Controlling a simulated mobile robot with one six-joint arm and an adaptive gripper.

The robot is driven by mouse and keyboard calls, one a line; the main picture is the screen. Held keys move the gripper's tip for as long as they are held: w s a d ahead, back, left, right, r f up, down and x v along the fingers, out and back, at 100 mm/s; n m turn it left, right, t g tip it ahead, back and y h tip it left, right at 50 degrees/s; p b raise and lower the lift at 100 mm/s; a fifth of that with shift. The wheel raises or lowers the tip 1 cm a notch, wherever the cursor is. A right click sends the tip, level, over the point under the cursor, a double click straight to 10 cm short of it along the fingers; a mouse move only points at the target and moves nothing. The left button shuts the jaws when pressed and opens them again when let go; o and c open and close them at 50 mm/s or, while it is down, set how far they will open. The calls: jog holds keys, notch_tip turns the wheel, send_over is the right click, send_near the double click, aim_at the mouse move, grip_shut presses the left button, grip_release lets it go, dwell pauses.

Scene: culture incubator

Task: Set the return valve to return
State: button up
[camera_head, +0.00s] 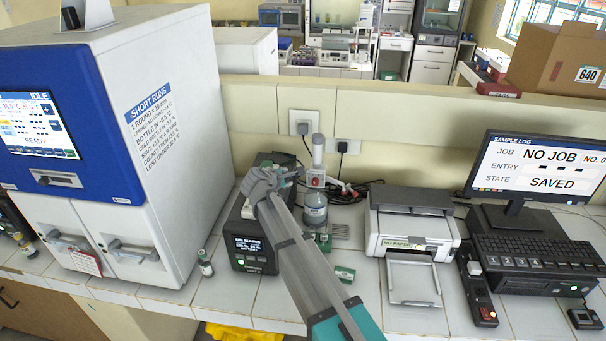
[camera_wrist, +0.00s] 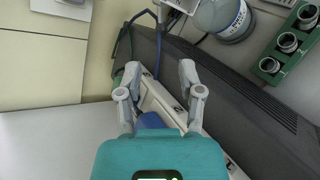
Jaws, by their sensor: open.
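My gripper (camera_wrist: 158,84) is open, its two fingers spread apart in the wrist view. Between and below them are a pale strip with small dark marks (camera_wrist: 160,104) and a blue part (camera_wrist: 151,121), partly hidden by the gripper body. I cannot tell whether the blue part is the return valve, nor read its setting. In the head view my gripper (camera_head: 272,180) is above the back of a dark unit with a small display (camera_head: 251,245). A white post with red fittings (camera_head: 318,180) stands to its right over a clear bottle (camera_head: 315,207), also in the wrist view (camera_wrist: 225,18).
A blue and white incubator (camera_head: 150,130) stands left. A small vial (camera_head: 205,262) is on the bench. A printer (camera_head: 412,230) and a monitor (camera_head: 540,165) stand right. A green rack (camera_wrist: 290,42) is near the bottle. Cables run along the wall.

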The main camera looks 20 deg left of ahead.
jog(key=shift+w+f, duration=0.1)
jog(key=shift+b+x, duration=3.4)
jog(key=shift+x, duration=3.4)
grip_shut()
jog(key=shift+d, duration=0.15)
